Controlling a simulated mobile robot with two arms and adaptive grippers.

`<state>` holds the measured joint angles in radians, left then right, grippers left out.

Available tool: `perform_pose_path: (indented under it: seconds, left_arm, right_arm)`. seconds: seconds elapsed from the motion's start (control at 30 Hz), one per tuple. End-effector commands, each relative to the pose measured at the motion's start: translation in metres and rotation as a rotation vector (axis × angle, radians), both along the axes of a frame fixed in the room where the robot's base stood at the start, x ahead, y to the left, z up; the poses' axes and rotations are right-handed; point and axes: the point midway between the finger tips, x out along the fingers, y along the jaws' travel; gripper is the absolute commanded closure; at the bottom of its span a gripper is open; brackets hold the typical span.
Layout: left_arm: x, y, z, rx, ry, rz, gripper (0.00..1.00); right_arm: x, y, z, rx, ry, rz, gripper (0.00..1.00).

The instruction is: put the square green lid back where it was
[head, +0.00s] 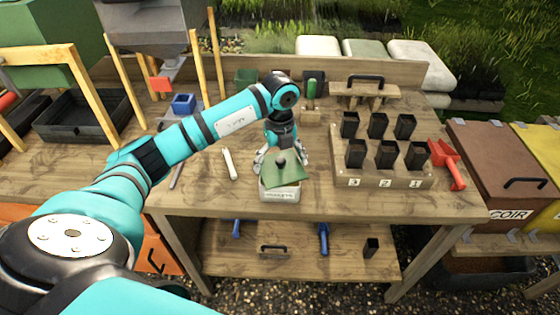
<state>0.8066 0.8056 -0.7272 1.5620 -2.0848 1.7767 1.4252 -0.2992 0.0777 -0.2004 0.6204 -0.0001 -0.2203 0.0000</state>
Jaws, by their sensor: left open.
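The square green lid (290,173) with a dark round knob lies on top of a white square tub (280,193) near the front edge of the bench. The lid sits turned relative to the tub, with corners sticking out past its rim. My left gripper (281,158) is right behind and above the lid, fingers spread on either side of the knob area. It is open; whether the fingers touch the lid I cannot tell. My right gripper is not in view.
A wooden rack (384,172) with several black pots stands to the right on the bench (330,205). A red tool (449,163) lies beyond it. A white marker (229,163) lies left of the tub. A brown COIR bin (495,165) stands at the right.

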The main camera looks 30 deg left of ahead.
Motion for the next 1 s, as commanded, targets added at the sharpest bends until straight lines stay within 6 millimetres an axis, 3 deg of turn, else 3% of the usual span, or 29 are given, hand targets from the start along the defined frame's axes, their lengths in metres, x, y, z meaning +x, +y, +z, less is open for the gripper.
perform_pose_path:
  seconds: [0.07,0.17,0.4,0.6,1.0]
  left_arm:
    - [0.001,0.0,0.015,-0.001,-0.003,-0.001,0.0]
    - [0.002,0.0,0.027,0.001,-0.008,-0.001,0.0]
    - [0.001,0.0,0.082,0.001,-0.008,-0.001,0.0]
    - [0.001,0.0,0.118,0.002,-0.004,-0.001,0.0]
    - [0.0,0.0,0.129,-0.001,-0.001,0.0,0.0]
  right_arm:
    - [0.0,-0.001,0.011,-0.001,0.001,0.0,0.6]
    - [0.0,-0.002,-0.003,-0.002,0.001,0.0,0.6]
    - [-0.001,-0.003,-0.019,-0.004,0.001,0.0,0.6]
    - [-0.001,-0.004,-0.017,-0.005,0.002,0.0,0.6]
    - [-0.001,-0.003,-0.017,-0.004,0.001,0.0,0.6]
